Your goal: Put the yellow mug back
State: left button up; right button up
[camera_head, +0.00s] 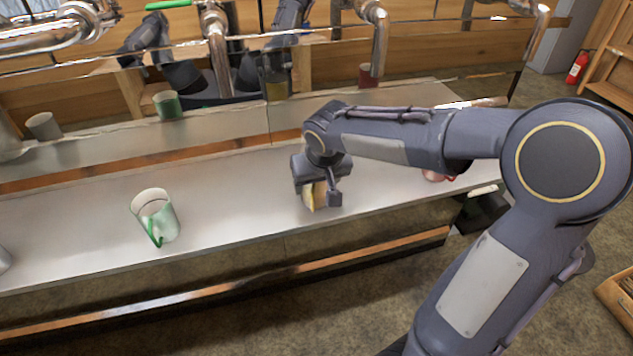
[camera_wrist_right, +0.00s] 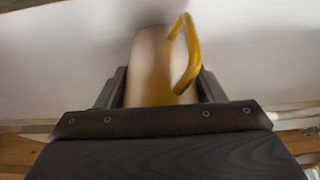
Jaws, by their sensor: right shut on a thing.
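The yellow mug (camera_head: 315,196) is between the fingers of my right gripper (camera_head: 318,193), low over the steel shelf (camera_head: 235,200) near the middle. My arm and gripper hide most of it in the head view. In the right wrist view the mug (camera_wrist_right: 150,70) stands out from between the two fingers of my right gripper (camera_wrist_right: 162,90), its yellow handle (camera_wrist_right: 190,55) towards the right. My right gripper is shut on the mug. I cannot tell whether the mug's base touches the shelf. My left gripper is not in view.
A white and green mug (camera_head: 155,214) stands on the shelf to the left. A red thing (camera_head: 434,176) shows partly behind my right arm. Steel pipes and taps (camera_head: 216,45) hang above the back of the shelf. The shelf between the green mug and my gripper is clear.

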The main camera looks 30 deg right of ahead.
jog(key=shift+f, duration=0.15)
jog(key=o, duration=1.3)
jog(key=shift+o, duration=0.2)
